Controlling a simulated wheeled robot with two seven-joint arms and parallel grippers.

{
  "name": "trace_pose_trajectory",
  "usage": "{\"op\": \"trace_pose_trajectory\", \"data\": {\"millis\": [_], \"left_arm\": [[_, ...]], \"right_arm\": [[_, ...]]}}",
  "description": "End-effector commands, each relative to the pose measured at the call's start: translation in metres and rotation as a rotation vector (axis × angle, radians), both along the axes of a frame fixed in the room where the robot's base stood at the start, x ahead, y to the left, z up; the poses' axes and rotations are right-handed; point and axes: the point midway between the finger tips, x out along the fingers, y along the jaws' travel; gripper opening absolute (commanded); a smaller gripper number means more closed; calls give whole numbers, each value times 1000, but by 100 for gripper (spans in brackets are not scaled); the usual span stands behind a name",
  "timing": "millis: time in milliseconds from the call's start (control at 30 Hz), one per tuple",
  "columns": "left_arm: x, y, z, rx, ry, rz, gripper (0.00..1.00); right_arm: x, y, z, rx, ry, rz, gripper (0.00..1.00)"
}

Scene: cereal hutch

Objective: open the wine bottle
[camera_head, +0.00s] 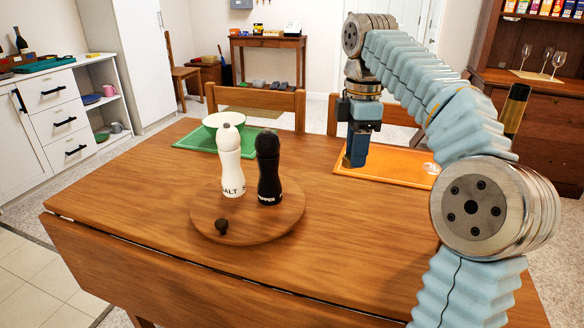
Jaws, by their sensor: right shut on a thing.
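My right gripper (355,158) points down over the left end of the orange placemat (385,174), left of and apart from the bottle. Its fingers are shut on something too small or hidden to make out. Another dark bottle (21,42) stands far off on the left counter. My left gripper is not in view.
A green-white bowl (222,122) sits on a green placemat (190,140). The table's (130,205) left part is clear. Chairs (255,98) stand behind.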

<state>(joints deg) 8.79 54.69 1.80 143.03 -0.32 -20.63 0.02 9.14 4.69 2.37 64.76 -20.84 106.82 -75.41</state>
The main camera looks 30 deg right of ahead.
Motion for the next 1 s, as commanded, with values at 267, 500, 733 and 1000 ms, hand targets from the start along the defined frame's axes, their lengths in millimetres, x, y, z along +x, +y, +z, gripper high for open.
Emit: {"op": "trace_pose_trajectory", "data": {"millis": [267, 500, 733, 1000], "left_arm": [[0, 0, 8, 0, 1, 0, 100], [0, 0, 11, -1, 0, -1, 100], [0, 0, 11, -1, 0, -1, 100], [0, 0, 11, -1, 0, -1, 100]], "right_arm": [[59, 11, -26, 1, 4, 4, 0], [111, 20, -69, 0, 4, 2, 0], [129, 22, -91, 0, 2, 0, 0], [136, 24, -126, 0, 1, 1, 0]]}}
